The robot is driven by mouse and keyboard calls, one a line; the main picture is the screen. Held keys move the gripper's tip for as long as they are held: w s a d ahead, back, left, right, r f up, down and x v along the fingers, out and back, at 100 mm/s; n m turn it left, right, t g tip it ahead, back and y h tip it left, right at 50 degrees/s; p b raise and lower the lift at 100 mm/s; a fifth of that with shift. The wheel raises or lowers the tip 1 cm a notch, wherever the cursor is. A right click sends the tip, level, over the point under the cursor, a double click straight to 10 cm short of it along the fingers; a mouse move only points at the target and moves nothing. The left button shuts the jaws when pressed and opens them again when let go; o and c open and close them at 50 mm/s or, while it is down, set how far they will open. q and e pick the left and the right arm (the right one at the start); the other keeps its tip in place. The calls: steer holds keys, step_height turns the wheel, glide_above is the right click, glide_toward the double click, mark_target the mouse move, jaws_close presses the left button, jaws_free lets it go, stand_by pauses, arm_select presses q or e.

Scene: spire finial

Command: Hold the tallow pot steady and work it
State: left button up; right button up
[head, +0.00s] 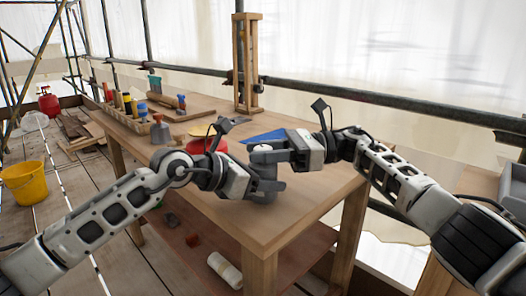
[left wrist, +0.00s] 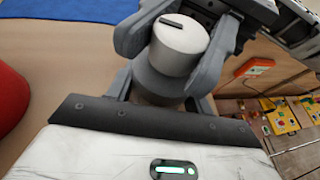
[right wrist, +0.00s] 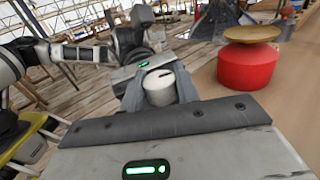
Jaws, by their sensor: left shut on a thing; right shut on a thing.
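The tallow pot, a small grey cylinder with a paler round top, stands at the table's near side in the head view (head: 264,170). Its pale top, with a dark slot-like mark, shows in the left wrist view (left wrist: 178,50) and the right wrist view (right wrist: 159,92). My left gripper (head: 266,190) is shut on the pot's lower body from the left. My right gripper (head: 272,152) is shut on its top from the right, just above the left one. The fingers hide much of the pot's sides.
A red round container (right wrist: 248,70) with a tan top stands close by on the table (head: 315,195). A blue sheet (head: 262,137) lies behind the grippers. A wooden stand (head: 247,65) is at the back, and a tool tray (head: 130,118) at the far left. The table's near right is clear.

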steer(key=o, duration=1)
steer(key=shift+d, duration=0.1)
steer(key=d, duration=0.5)
steer(key=w+d, duration=0.1)
steer(key=d, duration=0.1)
steer(key=shift+w+d, duration=0.1)
steer(key=shift+d, duration=0.05)
